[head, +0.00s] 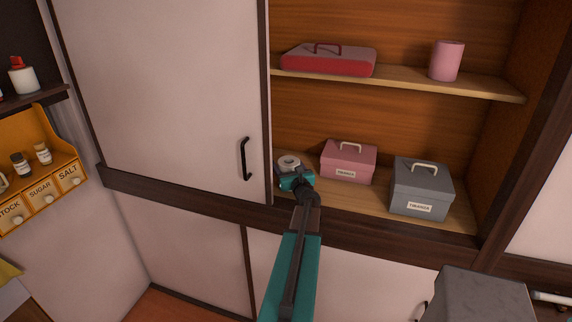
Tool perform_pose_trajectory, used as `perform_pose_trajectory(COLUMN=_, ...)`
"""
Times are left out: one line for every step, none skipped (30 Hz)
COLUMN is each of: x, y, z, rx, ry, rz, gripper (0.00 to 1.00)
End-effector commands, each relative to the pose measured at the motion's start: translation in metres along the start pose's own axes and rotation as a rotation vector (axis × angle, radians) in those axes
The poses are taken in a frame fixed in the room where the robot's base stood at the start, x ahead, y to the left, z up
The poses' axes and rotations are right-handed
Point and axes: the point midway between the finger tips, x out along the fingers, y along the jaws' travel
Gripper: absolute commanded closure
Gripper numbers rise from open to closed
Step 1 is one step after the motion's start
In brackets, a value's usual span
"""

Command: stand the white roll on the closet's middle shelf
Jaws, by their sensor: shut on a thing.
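The white roll (289,161) is at the left of the open closet, its round end with a dark centre hole facing up. My gripper (294,179), teal at the end of my arm, is shut on the roll and hides its lower part. The roll is just above or on the lower visible shelf (385,206), close to the sliding door's edge; I cannot tell whether it touches the board. The other visible shelf (400,85) is higher up.
A pink box (348,163) is just right of the roll, and a grey box (421,188) is farther right. A red-pink case (328,60) and a pink roll (446,61) are on the upper shelf. The white sliding door (170,90) covers the closet's left side.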

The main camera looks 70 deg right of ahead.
Motion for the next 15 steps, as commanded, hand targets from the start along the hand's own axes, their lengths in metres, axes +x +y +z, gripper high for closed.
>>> perform_pose_trajectory(x=0.0001, y=0.0002, z=-0.0008, rx=0.0, ry=0.0, rz=0.0, gripper=0.58)
perform_pose_trajectory(x=0.0001, y=0.0002, z=-0.0016, rx=0.0, ry=0.0, rz=0.0, gripper=0.58)
perform_pose_trajectory(x=0.0001, y=0.0003, z=-0.0024, rx=0.0, ry=0.0, rz=0.0, gripper=0.58)
perform_pose_trajectory(x=0.0001, y=0.0003, z=-0.0029, rx=0.0, ry=0.0, rz=0.0, gripper=0.58)
perform_pose_trajectory(x=0.0001, y=0.0003, z=-0.0034, rx=0.0, ry=0.0, rz=0.0, gripper=0.58)
perform_pose_trajectory(x=0.0002, y=0.0004, z=-0.0026, rx=0.0, ry=0.0, rz=0.0, gripper=0.28)
perform_pose_trajectory(x=0.0002, y=0.0004, z=-0.0024, rx=0.0, ry=0.0, rz=0.0, gripper=0.23)
perform_pose_trajectory(x=0.0002, y=0.0004, z=-0.0024, rx=0.0, ry=0.0, rz=0.0, gripper=0.18)
perform_pose_trajectory(x=0.0002, y=0.0005, z=-0.0024, rx=0.0, ry=0.0, rz=0.0, gripper=0.14)
perform_pose_trajectory(x=0.0002, y=0.0005, z=-0.0024, rx=0.0, ry=0.0, rz=0.0, gripper=0.14)
perform_pose_trajectory(x=0.0002, y=0.0006, z=-0.0024, rx=0.0, ry=0.0, rz=0.0, gripper=0.14)
perform_pose_trajectory(x=0.0002, y=0.0006, z=-0.0024, rx=0.0, ry=0.0, rz=0.001, gripper=0.14)
perform_pose_trajectory(x=0.0003, y=0.0006, z=-0.0024, rx=0.0, ry=0.0, rz=0.001, gripper=0.14)
perform_pose_trajectory(x=0.0003, y=0.0007, z=-0.0024, rx=0.0, ry=0.0, rz=0.001, gripper=0.14)
perform_pose_trajectory(x=0.0003, y=0.0007, z=-0.0023, rx=0.0, ry=0.0, rz=0.001, gripper=0.14)
